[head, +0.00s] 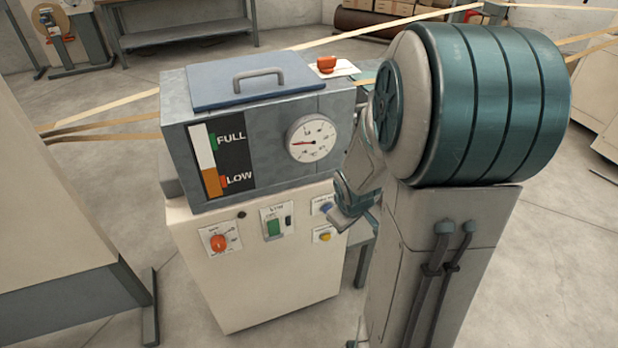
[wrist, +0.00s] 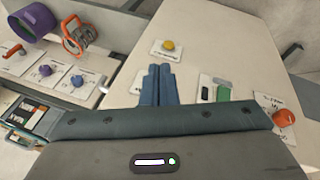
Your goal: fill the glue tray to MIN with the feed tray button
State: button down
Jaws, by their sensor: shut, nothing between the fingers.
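The glue tank (head: 190,125) stands on a cream cabinet (head: 270,280). Its sight gauge (head: 208,165) carries FULL and LOW marks, with the amber column a little above LOW. No MIN mark is legible, and I cannot make out a glue tray. The cabinet front has a blue button (head: 326,208) above a yellow button (head: 325,237); their labels are too small to read. My gripper (head: 345,222) is shut and empty beside these buttons. In the wrist view its fingers (wrist: 161,84) are together near the yellow button (wrist: 168,46). The blue button is hidden there; contact cannot be told.
A green switch (head: 273,228) and orange knob (head: 218,242) are further left on the cabinet. A dial gauge (head: 312,138) is on the tank. The wrist view shows another panel with a blue knob (wrist: 45,70) and an orange-handled part (wrist: 78,38). Paper strips cross the background.

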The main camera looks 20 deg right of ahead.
notch_tip(320, 180, down, 12)
jog(key=w+d+n+t+y+p, duration=0.1)
jog(key=d+n+t+y+p, duration=0.1)
jog(key=n+t+y+p, duration=0.2)
jog(key=shift+w+t+y, duration=0.35)
jog(key=shift+t+y, duration=0.25)
jog(key=shift+w, duration=0.15)
jog(key=w, duration=0.8)
jog(key=shift+w+a+p, duration=0.15)
jog(key=shift+w+p, duration=0.15)
jog(key=shift+p, duration=0.15)
dwell(1.2)
jog(key=shift+w, duration=0.4)
